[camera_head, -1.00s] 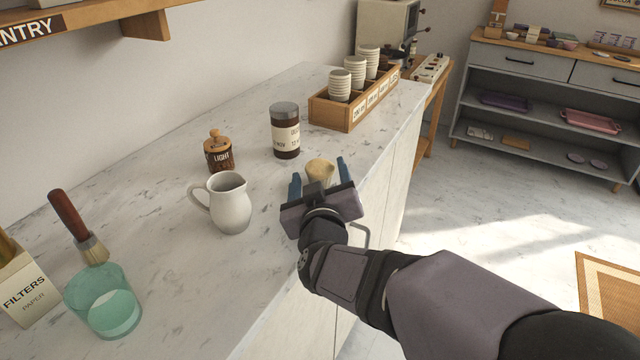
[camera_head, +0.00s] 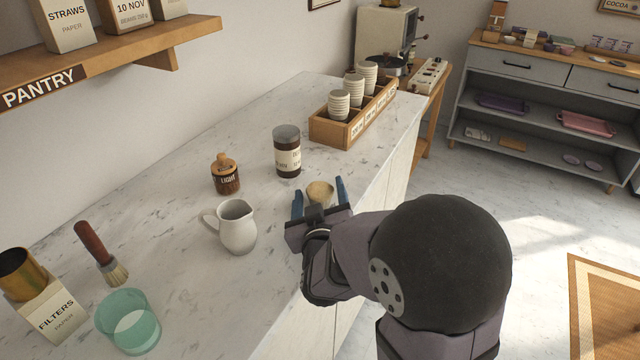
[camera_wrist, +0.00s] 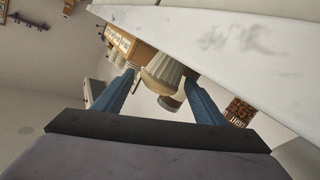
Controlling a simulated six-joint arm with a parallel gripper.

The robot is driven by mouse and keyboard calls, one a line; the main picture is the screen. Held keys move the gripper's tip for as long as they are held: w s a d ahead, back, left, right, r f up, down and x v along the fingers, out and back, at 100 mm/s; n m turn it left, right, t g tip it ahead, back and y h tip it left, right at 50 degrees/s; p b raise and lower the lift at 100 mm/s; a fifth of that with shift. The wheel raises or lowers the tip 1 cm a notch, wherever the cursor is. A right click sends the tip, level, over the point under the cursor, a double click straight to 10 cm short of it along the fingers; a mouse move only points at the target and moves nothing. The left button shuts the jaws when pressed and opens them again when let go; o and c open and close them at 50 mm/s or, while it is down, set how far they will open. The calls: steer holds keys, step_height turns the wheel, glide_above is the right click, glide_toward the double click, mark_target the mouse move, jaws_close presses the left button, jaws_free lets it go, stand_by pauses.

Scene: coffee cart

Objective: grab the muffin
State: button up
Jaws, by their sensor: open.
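The muffin (camera_head: 320,192), with a tan top, sits on the marble counter (camera_head: 190,285) near its right edge. My gripper (camera_head: 319,188) is open, with one blue finger on either side of the muffin. In the wrist view the muffin (camera_wrist: 163,70) shows a pale ribbed cup and appears between the tips of the fingers (camera_wrist: 159,78). Gaps show between it and both fingers there. The muffin's near lower part is hidden by my gripper in the head view.
A white pitcher (camera_head: 238,232) stands close to the left of my gripper. A dark labelled jar (camera_head: 287,152) and a wooden-lidded jar (camera_head: 225,176) stand behind. A wooden cup crate (camera_head: 322,130) is farther back. A green glass (camera_head: 128,325) is at front left.

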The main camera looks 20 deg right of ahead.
mark_target(319, 182)
steer(key=shift+f, duration=0.1)
steer(key=shift+w, duration=0.15)
steer(key=shift+p+x, duration=0.45)
steer(key=shift+x, duration=2)
steer(key=c, duration=1.1)
